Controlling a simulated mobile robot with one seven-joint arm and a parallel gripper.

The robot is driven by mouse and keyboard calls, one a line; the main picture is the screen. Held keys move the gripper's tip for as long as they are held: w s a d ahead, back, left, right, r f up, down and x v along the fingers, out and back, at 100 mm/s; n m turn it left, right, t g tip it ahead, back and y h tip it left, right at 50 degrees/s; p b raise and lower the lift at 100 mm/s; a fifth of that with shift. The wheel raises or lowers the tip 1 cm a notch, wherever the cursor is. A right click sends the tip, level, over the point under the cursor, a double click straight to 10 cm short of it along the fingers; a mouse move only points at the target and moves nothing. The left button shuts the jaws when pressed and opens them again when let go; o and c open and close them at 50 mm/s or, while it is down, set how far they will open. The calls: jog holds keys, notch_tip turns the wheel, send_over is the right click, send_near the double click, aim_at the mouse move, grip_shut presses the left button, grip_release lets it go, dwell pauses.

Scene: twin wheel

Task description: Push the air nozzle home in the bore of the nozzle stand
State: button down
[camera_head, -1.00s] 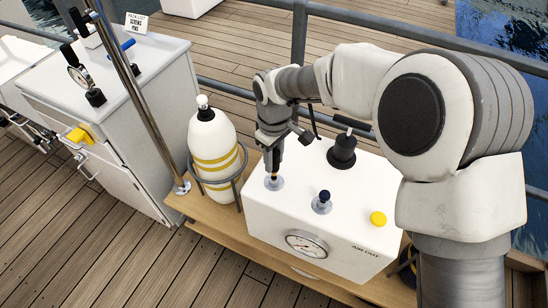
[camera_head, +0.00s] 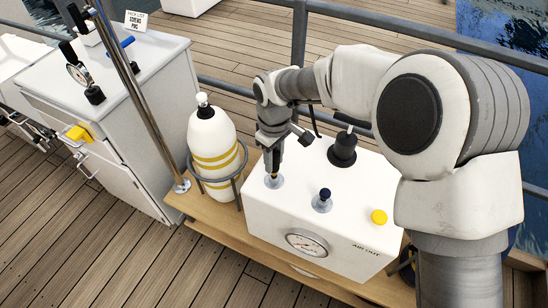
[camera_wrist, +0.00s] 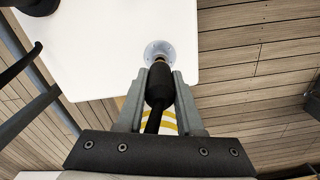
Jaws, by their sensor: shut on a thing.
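The air nozzle (camera_wrist: 159,86) is a dark, rounded body with a brass-coloured tip, held between the two grey fingers of my gripper (camera_wrist: 160,73). In the head view my gripper (camera_head: 273,168) points down, shut on the nozzle, and hides most of it; a bit of brass shows below the fingers. The nozzle stand (camera_wrist: 160,50) appears as a round metal flange on the white box top; it also shows in the head view (camera_head: 274,183). The nozzle tip meets the middle of the flange in both views. The bore is hidden, so I cannot tell how deep the tip sits.
A yellow-banded white bottle (camera_head: 213,145) stands close left of my gripper in a ring. A metal pole (camera_head: 140,100) stands farther left.

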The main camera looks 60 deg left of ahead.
jog(key=shift+f+b, duration=0.6)
jog(key=shift+f, duration=0.55)
jog(key=shift+c, duration=2.3)
grip_release()
notch_tip(320, 180, up, 18)
jog(key=p, duration=0.3)
jog(key=shift+f, duration=0.2)
